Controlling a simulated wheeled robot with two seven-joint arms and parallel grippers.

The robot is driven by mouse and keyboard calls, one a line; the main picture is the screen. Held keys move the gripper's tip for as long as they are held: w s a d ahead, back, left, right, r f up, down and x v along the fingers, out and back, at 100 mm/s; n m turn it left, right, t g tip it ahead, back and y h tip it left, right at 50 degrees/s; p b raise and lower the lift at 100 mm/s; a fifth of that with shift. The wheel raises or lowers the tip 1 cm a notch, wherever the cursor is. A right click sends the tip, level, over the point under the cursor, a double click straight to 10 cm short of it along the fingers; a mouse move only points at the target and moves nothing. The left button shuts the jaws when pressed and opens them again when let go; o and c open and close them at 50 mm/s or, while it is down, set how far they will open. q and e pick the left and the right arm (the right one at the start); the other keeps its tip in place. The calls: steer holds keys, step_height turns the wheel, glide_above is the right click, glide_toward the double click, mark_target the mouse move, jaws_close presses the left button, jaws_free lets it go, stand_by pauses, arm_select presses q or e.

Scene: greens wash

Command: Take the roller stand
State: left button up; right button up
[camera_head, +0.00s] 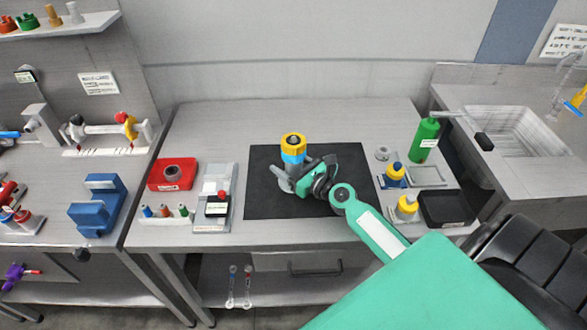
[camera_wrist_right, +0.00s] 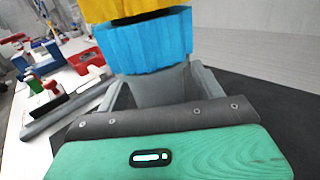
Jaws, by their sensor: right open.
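A piece with a yellow ribbed top and a blue band (camera_head: 292,151) stands upright on the black mat (camera_head: 262,208). It is the thing at my right gripper, but no label shows whether it is the roller stand. In the right wrist view its blue band (camera_wrist_right: 145,45) fills the top centre, above a grey part between the fingers. My right gripper (camera_head: 288,176) is open, with its fingers low at either side of the piece. I cannot tell whether they touch it. The gripper hides part of its lower end. My left gripper is not in view.
A green bottle (camera_head: 425,140), yellow-capped bottles (camera_head: 396,172) and a black tray (camera_head: 446,208) are to the right. A blue block (camera_head: 98,205) sits on the left bench. The mat's upper right is clear.

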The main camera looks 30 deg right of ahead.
steer(key=shift+w, duration=0.1)
steer(key=c, duration=1.3)
steer(key=shift+r, duration=0.1)
